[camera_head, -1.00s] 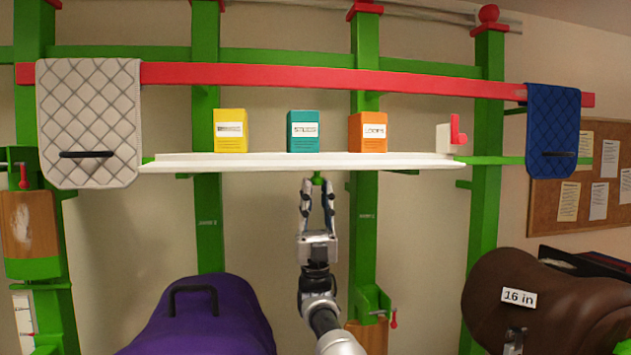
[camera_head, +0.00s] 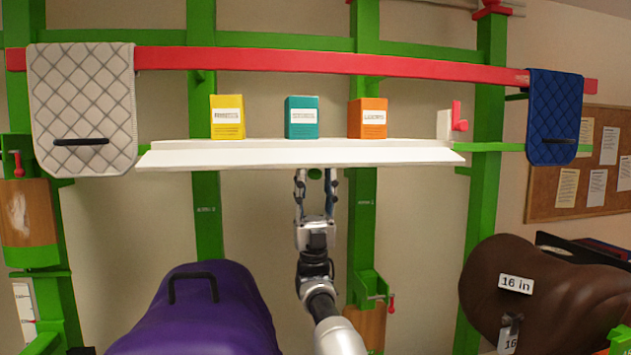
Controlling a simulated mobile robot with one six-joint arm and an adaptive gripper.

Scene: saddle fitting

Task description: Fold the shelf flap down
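The white shelf flap (camera_head: 240,159) runs along the front of the shelf (camera_head: 290,145) and slopes down toward me at a slight angle. I see gaps between the fingers and the knob. The fingertips are partly hidden by the flap edge. A red lever (camera_head: 459,117) on a white block stands at the right end of the shelf.
Yellow (camera_head: 228,117), teal (camera_head: 302,117) and orange (camera_head: 367,118) boxes stand on the shelf. Saddle pads hang at left (camera_head: 82,110) and right (camera_head: 553,115). A purple covered form (camera_head: 200,310) and a brown saddle (camera_head: 545,305) stand below. Green posts rise behind.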

